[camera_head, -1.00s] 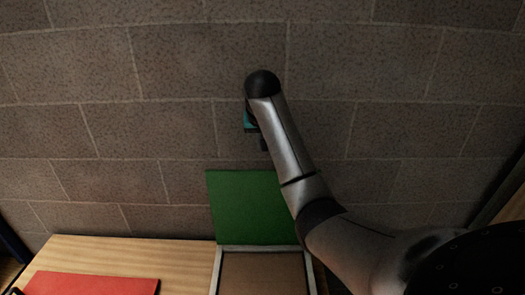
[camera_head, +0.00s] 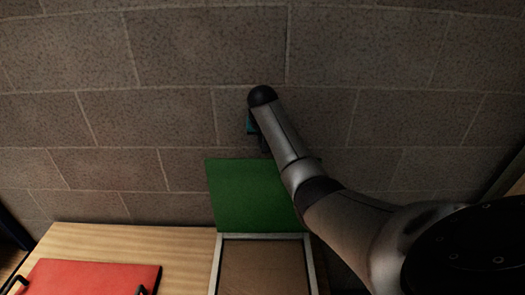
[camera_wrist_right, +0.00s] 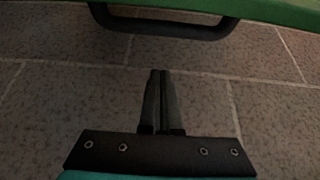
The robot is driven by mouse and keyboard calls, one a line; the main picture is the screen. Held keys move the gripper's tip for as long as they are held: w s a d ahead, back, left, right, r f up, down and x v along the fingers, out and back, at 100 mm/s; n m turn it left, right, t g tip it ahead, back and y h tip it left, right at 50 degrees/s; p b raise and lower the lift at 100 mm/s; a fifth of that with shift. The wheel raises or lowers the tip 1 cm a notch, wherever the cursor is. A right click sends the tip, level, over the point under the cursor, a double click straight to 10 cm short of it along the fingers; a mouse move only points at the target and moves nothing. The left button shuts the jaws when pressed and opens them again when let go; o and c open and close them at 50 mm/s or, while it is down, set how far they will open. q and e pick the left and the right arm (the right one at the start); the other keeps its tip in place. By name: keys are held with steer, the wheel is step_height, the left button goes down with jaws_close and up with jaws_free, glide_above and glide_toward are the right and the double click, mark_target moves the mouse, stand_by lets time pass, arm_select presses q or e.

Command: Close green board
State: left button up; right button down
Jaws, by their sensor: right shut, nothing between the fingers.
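The green board (camera_head: 250,195) stands raised like an open lid at the back edge of a framed wooden compartment (camera_head: 262,262) in the head view. In the right wrist view the board's green edge (camera_wrist_right: 285,12) runs along the top, with a dark handle (camera_wrist_right: 165,28) on it. My right gripper (camera_wrist_right: 162,75) is shut and empty, its fingertips pointing at the handle and apart from it in the picture. In the head view my right arm reaches behind the board's upper edge, and its fingertips are mostly hidden. My left gripper is not in view.
A red board (camera_head: 92,278) with dark handles lies flat on the wooden table (camera_head: 190,245) at the left. A grey block wall (camera_head: 150,110) stands behind. The space above the table's left side is clear.

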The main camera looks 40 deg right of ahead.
steer(key=shift+s+a+f+p, duration=0.15)
steer(key=shift+s+a+p, duration=0.25)
steer(key=shift+s+a, duration=0.3)
steer(key=shift+s+a+f+p, duration=0.15)
steer(key=shift+s+a+p, duration=0.35)
steer(key=shift+s, duration=0.3)
